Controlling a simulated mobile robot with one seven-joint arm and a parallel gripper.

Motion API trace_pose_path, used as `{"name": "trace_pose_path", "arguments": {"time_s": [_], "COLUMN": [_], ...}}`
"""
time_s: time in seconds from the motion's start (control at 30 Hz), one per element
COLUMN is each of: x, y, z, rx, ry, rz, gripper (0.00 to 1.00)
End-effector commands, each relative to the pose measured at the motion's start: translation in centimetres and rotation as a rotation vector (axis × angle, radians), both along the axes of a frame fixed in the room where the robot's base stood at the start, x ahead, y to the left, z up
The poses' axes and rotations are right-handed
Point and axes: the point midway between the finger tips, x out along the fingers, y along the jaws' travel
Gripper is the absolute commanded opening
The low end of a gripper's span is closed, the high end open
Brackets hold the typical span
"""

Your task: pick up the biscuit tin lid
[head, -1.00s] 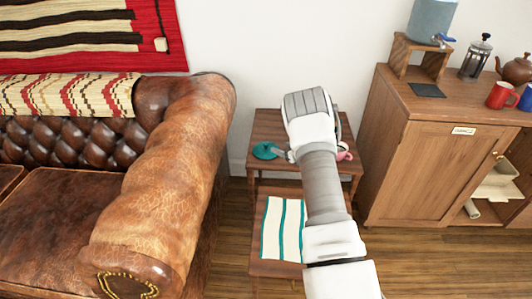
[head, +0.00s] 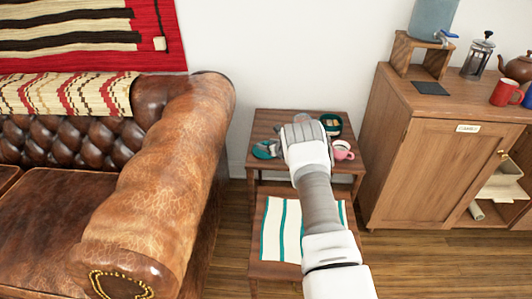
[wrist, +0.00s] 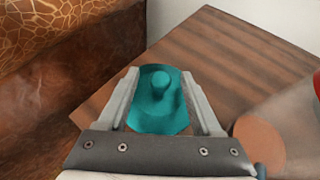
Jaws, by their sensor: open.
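The biscuit tin lid (wrist: 158,112) is teal with a round knob on top. It lies on the small wooden side table (head: 262,125), near the sofa arm. It also shows at the table's left in the head view (head: 262,151), partly hidden by my gripper. My gripper (wrist: 159,76) is open, with one finger on each side of the lid's knob in the wrist view. I cannot tell whether the fingers touch the lid. A dark green round tin (head: 331,130) with pale contents stands open at the right of the table.
A pink mug (head: 343,152) stands right of my gripper. The leather sofa (head: 165,165) borders the table on the left, and a wooden cabinet (head: 430,175) on the right. A lower table in front carries a striped cloth (head: 283,230). The wall is behind.

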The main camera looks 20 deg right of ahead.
Motion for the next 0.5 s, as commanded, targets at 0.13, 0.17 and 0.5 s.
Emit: {"name": "trace_pose_path", "arguments": {"time_s": [0.13, 0.17, 0.5], "x": [0.8, 0.88, 0.94], "y": [0.13, 0.14, 0.15], "z": [-0.41, -0.41, -0.38], "rx": [0.0, 0.0, 0.0], "ry": [-0.001, -0.001, 0.0], "rz": [-0.001, -0.001, -0.001], "gripper": [0.66, 0.66, 0.5]}}
